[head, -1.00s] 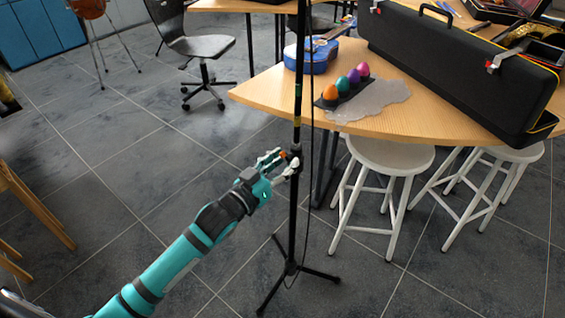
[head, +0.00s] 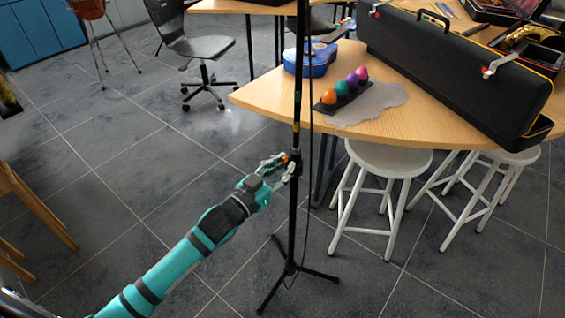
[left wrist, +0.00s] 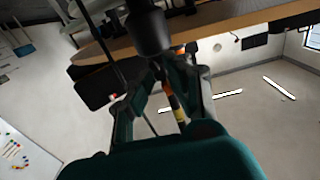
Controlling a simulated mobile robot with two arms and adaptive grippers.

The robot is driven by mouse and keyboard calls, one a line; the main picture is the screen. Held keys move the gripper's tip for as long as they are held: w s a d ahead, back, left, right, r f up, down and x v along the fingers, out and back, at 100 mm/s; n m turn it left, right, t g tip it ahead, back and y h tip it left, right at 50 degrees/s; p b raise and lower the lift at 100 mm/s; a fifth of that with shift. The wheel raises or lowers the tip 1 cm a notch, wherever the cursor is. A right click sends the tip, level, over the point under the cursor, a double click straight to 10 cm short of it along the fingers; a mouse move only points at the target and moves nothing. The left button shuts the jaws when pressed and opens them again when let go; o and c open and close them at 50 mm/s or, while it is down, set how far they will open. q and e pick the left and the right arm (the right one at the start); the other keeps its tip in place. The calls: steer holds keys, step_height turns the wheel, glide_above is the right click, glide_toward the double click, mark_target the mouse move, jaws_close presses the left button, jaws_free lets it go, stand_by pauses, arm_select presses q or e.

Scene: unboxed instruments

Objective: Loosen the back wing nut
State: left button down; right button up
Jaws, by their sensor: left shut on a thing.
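A tall black stand (head: 294,215) with a tripod foot rises in the middle of the head view, with a dark collar on its pole. My left gripper (head: 285,165) is at this collar, its fingers closed in on the pole's near left side. My right gripper is not in view.
A cable hangs beside the pole. The floor at left is mostly clear.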

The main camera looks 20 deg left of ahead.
arm_select(q)
steer(key=shift+m, duration=0.3)
steer(key=c, duration=1.3)
jaws_free()
steer(key=shift+a, duration=0.1)
steer(key=v, duration=1.2)
steer(key=shift+c, duration=0.3)
